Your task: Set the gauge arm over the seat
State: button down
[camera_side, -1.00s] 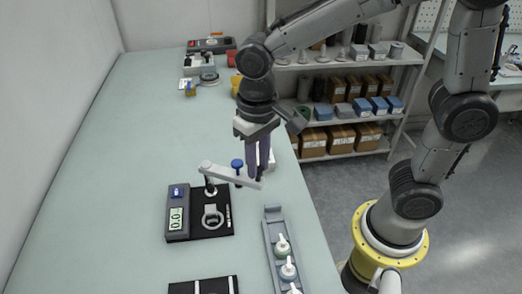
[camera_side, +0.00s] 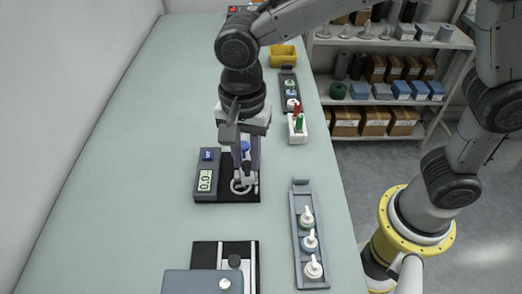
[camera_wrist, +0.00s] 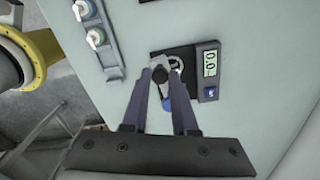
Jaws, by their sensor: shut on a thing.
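The gauge block with its lit 0.0 display (camera_side: 205,181) stands on a black base at mid table. It also shows in the wrist view (camera_wrist: 209,62). The seat, a pale ring (camera_side: 237,189), lies on the black base; in the wrist view the ring (camera_wrist: 179,60) is partly covered. My gripper (camera_side: 247,172) is low over the base, shut on the gauge arm. The arm's blue knob (camera_side: 245,147) shows between my fingers, also in the wrist view (camera_wrist: 166,104). The arm's end appears over or beside the seat; my fingers hide the exact alignment.
A grey tray with several white-nozzled parts (camera_side: 310,243) lies to the right near the table edge. A white holder with red and green items (camera_side: 297,128) stands behind. Another black-based fixture (camera_side: 205,255) is in front. The left table is clear.

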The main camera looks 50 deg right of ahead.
jog(key=shift+w+a+r+m, duration=0.1)
jog(key=shift+w+a+m, duration=0.7)
jog(key=shift+m, duration=0.1)
jog(key=c, duration=0.7)
grip_release()
notch_tip(320, 180, up, 14)
jog(key=shift+f, duration=0.15)
